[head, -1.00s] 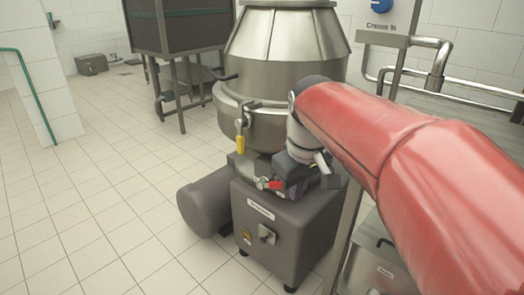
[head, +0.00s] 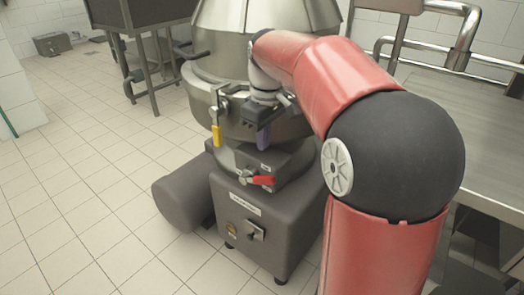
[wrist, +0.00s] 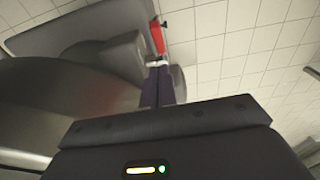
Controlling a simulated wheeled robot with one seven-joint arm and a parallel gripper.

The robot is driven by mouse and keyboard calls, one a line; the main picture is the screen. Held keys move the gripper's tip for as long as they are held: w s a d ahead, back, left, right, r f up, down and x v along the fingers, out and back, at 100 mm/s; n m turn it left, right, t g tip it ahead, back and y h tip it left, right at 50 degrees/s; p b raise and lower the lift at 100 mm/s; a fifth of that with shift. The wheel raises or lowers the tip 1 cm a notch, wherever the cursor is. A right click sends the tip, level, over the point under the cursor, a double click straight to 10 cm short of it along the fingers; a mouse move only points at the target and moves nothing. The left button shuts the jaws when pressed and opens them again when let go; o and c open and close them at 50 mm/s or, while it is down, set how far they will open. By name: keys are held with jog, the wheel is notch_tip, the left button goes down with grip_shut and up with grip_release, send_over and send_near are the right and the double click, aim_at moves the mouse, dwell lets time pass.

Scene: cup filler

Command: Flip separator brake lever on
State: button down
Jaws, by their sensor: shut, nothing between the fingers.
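The separator (head: 232,110) is a steel bowl on a dark grey base. A red lever (head: 263,180) sits on the neck of the base, its handle pointing right in the head view. It also shows in the wrist view (wrist: 157,36), beyond my fingertips. A yellow-handled lever (head: 217,135) hangs from the bowl's rim. My gripper (head: 263,146) is shut and empty, fingers pointing down, above the red lever in the head view and apparently apart from it. Its dark fingers also show in the wrist view (wrist: 164,76). Which lever is the brake is not labelled legibly.
The grey base (head: 265,222) carries a switch (head: 255,231) on its front. A motor housing (head: 182,200) sticks out at left. A steel table (head: 470,120) stands at right, behind my arm. The tiled floor (head: 80,220) at left is clear.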

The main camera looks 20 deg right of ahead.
aim_at(261, 177)
jog(key=f, duration=0.4)
jog(key=f+b, duration=0.1)
jog(key=f, duration=0.4)
jog(key=shift+w+a, duration=0.15)
jog(key=shift+w, duration=0.05)
